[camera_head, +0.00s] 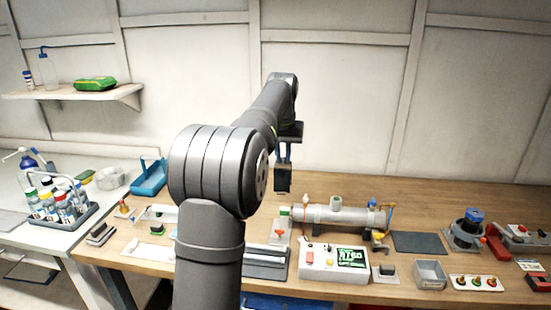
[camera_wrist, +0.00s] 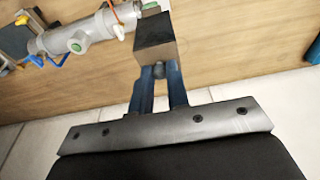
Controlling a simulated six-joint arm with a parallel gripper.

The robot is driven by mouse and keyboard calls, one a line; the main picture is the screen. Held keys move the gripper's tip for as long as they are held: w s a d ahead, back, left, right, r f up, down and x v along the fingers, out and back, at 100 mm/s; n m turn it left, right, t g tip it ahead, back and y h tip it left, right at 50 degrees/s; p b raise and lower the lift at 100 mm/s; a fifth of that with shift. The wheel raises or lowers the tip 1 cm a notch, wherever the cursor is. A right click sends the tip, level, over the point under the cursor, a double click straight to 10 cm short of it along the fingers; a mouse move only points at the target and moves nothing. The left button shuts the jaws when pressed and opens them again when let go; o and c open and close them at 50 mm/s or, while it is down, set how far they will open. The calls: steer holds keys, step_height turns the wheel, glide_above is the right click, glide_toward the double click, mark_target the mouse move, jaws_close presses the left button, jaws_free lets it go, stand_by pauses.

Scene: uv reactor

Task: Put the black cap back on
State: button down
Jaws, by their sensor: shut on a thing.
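My gripper (camera_head: 284,163) points down above the bench, left of and higher than the reactor's left end. In the wrist view its two blue fingers (camera_wrist: 160,74) are shut on a dark, block-shaped piece, which I take for the black cap (camera_wrist: 155,42). The cap (camera_head: 283,181) hangs in the air below the fingers. The reactor (camera_head: 340,215) is a grey horizontal tube with an upright port on top. It also shows in the wrist view (camera_wrist: 82,38), where the cap overlaps the area beside its green-marked end, so I cannot tell the gap between them.
A white control box (camera_head: 320,260) with a lit green screen stands in front of the reactor. A dark mat (camera_head: 419,243) lies to its right. A bottle rack (camera_head: 62,205) and blue tray (camera_head: 149,178) are at the left. Bare wood lies behind the reactor.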

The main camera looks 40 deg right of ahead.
steer(key=shift+f, duration=7.65)
steer(key=c, duration=1.3)
jaws_free()
step_height(320, 180, up, 17)
glide_above(283, 166)
steer(key=s+a, duration=0.2)
